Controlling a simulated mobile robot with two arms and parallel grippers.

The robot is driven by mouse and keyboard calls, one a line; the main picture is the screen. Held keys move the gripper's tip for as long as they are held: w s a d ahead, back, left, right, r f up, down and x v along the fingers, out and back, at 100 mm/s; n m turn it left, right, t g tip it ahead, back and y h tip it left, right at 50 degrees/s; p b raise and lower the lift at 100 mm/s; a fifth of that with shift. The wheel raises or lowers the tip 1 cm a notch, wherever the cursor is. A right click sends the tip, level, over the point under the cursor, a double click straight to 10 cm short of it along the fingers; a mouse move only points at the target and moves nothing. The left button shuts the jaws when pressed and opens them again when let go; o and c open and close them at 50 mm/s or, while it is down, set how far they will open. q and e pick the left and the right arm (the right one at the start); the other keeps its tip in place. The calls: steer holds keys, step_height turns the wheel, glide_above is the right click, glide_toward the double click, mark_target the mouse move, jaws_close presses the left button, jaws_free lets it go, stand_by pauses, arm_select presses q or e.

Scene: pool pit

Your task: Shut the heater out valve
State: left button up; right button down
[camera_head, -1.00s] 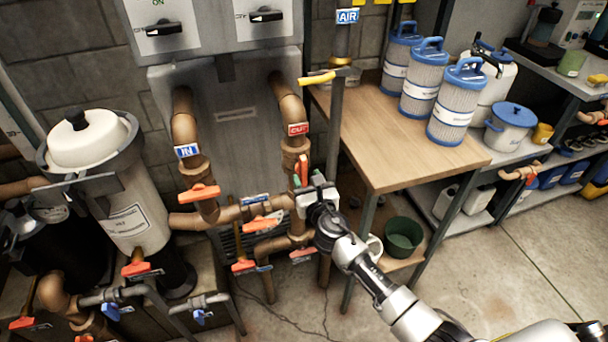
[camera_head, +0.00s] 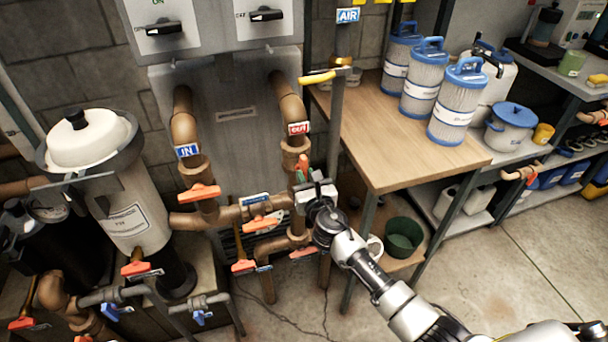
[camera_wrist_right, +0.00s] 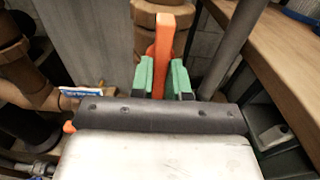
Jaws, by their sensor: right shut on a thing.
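The heater out pipe (camera_head: 289,105) comes down from the grey heater and carries a red OUT label (camera_head: 298,128). On it, below the label, is a valve with an orange lever handle (camera_head: 303,162). The handle also stands upright in the right wrist view (camera_wrist_right: 164,45). My right gripper (camera_head: 307,175) is shut on this handle, with its green fingertips (camera_wrist_right: 162,75) on either side of it. The gripper body hides part of the valve. My left gripper is not in view.
The IN pipe (camera_head: 184,118) with its orange-handled valve (camera_head: 199,192) stands to the left. A vertical pipe with a yellow handle (camera_head: 318,77) rises close to the right. A wooden table (camera_head: 400,155) with blue-topped filters is further right. More orange-handled valves sit below.

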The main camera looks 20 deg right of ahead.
steer(key=m+b, duration=0.2)
steer(key=m, duration=1.6)
steer(key=shift+m, duration=0.3)
steer(key=c, duration=1)
jaws_free()
steer(key=s+p, duration=0.2)
steer(key=s, duration=0.5)
